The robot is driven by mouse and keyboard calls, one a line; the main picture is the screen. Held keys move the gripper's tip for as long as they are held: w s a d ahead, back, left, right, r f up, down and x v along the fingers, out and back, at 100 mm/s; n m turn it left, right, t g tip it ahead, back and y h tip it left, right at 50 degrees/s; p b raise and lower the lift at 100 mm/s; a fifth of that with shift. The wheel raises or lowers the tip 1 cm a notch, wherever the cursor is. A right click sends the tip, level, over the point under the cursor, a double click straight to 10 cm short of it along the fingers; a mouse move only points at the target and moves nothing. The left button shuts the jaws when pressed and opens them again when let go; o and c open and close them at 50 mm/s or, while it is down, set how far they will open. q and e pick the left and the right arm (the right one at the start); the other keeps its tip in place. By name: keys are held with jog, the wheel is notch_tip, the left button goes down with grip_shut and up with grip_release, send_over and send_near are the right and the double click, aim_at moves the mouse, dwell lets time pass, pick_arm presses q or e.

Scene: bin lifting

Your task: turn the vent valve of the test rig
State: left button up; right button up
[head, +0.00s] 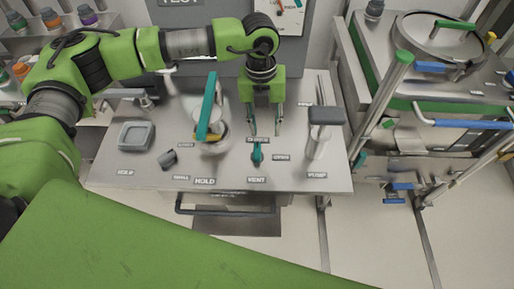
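The vent valve (257,153) is a small teal handle on the metal bench, behind the label "VENT". My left gripper (265,130) points down from the green arm that comes in from the left. Its two fingers are spread apart with nothing between them. The fingertips are just behind and above the vent valve, and I cannot tell whether they touch anything. The test rig's metal bench top (230,180) carries the valve. My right gripper is not in view.
A large teal lever (207,106) stands left of the gripper. A grey-topped pump (326,116) stands to its right. A grey square dish (136,136) and a small dark knob (167,159) lie left. A wheeled metal vessel cart (410,70) stands right of the bench.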

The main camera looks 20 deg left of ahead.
aim_at(257, 151)
pick_arm(q)
jog(key=shift+y, duration=0.5)
jog(key=f+p, duration=0.1)
jog(key=f, duration=0.3)
jog(key=a+f+p, duration=0.1)
jog(key=f+p, duration=0.1)
jog(key=f, duration=0.1)
jog(key=a+f+p, duration=0.1)
jog(key=f, duration=0.3)
jog(key=shift+w+a+f, duration=0.25)
jog(key=shift+w+f, duration=0.05)
jog(key=shift+w, duration=0.05)
jog(key=shift+f+p, duration=0.35)
jog(key=shift+f, duration=0.5)
grip_shut()
